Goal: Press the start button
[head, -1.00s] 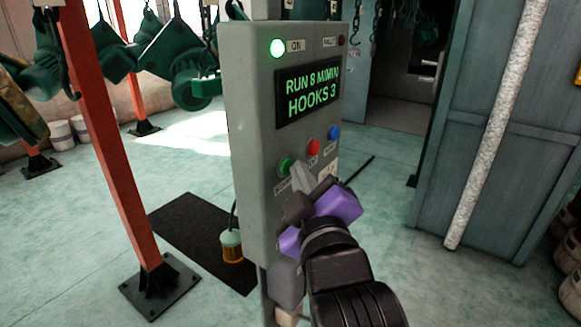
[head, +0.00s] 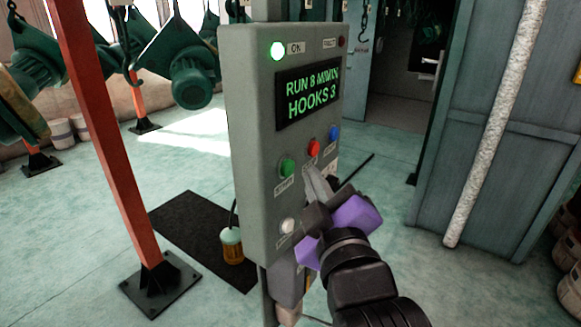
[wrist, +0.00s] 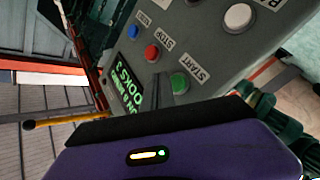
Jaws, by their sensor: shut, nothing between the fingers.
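The green start button (head: 287,168) is on the front of a grey control box (head: 252,130), above a START label. It also shows in the wrist view (wrist: 179,83). The ON lamp (head: 278,51) glows green and the display (head: 308,93) reads "RUN 8 M/MIN, HOOKS 3". My gripper (head: 316,180) is shut and empty, with its grey fingertips right of the green button and below the red stop button (head: 314,148). In the head view the fingertips look apart from the green button; whether they touch the box is unclear.
A blue button (head: 334,133) and a white button (head: 287,226) sit near on the same box. An orange post (head: 110,150) stands at left, with green motors (head: 193,80) hanging behind. Floor at left is open.

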